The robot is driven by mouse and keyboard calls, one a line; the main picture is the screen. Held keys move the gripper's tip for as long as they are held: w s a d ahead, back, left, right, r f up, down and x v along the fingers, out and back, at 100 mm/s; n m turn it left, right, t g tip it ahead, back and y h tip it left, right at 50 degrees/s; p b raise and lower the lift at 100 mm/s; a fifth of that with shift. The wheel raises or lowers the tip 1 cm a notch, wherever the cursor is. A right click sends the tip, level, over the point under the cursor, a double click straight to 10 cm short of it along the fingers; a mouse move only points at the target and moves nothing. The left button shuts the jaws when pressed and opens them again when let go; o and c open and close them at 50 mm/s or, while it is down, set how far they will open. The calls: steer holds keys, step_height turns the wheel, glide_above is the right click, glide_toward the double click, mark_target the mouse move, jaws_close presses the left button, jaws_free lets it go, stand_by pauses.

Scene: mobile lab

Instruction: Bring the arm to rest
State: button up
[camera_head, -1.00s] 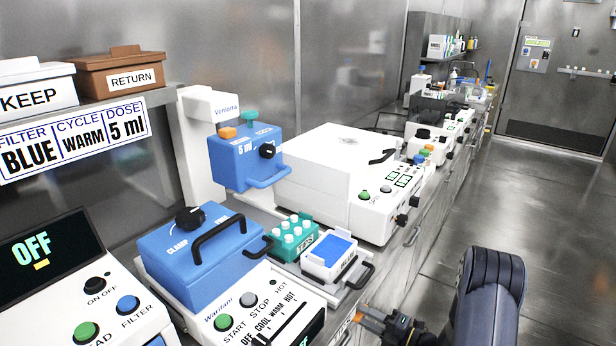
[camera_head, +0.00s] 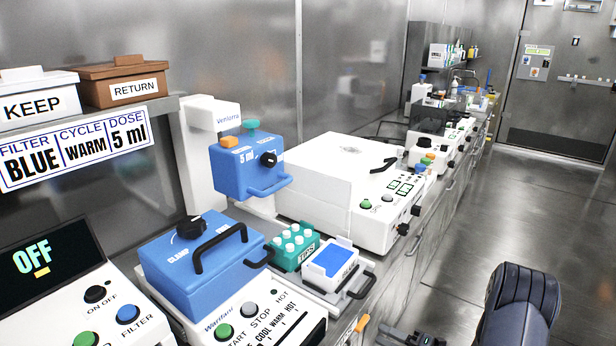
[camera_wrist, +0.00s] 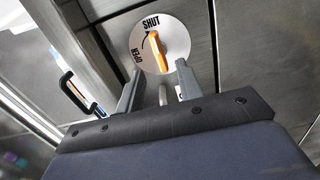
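My gripper (camera_wrist: 158,88) shows in the wrist view with its two grey fingers spread apart and nothing held between them. Beyond the fingertips is an orange handle (camera_wrist: 156,52) on a round white dial (camera_wrist: 175,40) marked SHUT and OPEN. The handle's upper end points near the word SHUT. A gap seems to lie between fingers and handle. In the head view my gripper (camera_head: 412,338) is at the bottom edge, partly cut off, right of the orange handle (camera_head: 361,323). My dark arm shows at the lower right.
A bench along the left wall holds a blue clamp box (camera_head: 200,262), a blue dosing head (camera_head: 248,165), a green tips rack (camera_head: 296,246), a white tray with a blue top (camera_head: 332,262) and a white machine (camera_head: 340,185). The floor (camera_head: 500,220) at right is clear.

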steer(key=v, duration=0.5)
steer(key=w+a+n+b, duration=0.5)
steer(key=w+a+n, duration=0.1)
steer(key=a+n, duration=0.3)
steer(key=shift+w+n+b, duration=0.2)
steer(key=shift+n+b, duration=0.1)
steer(key=shift+b, duration=0.1)
stand_by(0.6)
